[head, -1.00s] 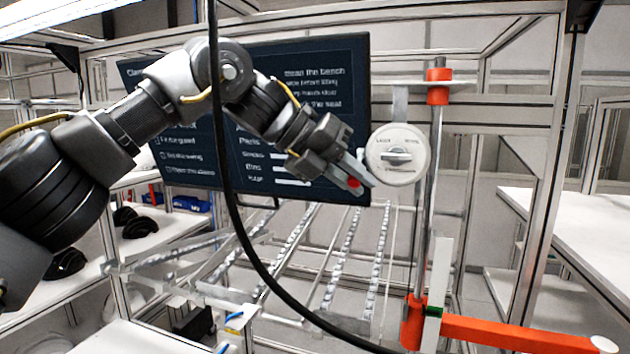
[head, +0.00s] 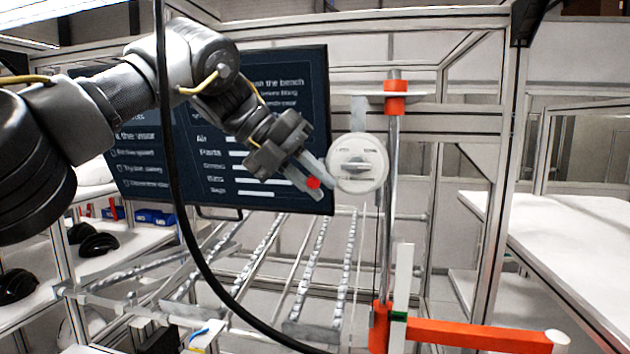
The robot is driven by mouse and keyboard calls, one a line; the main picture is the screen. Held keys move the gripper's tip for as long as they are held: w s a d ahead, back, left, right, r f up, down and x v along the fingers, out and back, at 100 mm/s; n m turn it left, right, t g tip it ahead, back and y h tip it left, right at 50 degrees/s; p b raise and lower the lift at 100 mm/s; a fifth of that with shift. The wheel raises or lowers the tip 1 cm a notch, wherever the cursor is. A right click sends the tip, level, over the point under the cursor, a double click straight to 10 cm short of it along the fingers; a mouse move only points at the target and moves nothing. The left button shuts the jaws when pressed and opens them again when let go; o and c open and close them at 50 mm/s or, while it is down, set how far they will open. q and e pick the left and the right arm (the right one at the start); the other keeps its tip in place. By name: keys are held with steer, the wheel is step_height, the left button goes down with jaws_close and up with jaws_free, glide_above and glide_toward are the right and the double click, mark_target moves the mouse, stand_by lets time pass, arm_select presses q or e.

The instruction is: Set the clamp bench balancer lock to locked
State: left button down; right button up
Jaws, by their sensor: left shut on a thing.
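A round white dial (head: 357,176) with a grey bar-shaped knob (head: 355,166) hangs on a grey bracket left of the clamp post. The knob lies roughly level. Two small labels sit above it, too blurred to read. My left gripper (head: 318,186) comes in from the upper left, its fingers pointing down and right. It is shut on a small red piece (head: 314,183). Its tips are at the dial's lower left edge, apart from the knob; whether they touch the rim I cannot tell. My right gripper is not in view.
A metal post (head: 392,220) with red collars stands right of the dial, with an orange arm (head: 480,334) low down. A dark screen (head: 215,140) is behind my arm. A black cable hangs in front. White tables (head: 560,235) are at the right.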

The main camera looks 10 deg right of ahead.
arm_select(q)
steer(key=c, duration=1.3)
jaws_free()
steer(key=shift+c, duration=0.2)
steer(key=a+r+b, duration=0.1)
steer(key=a+r, duration=0.1)
steer(key=a, duration=1.2)
steer(key=shift+w, duration=0.4)
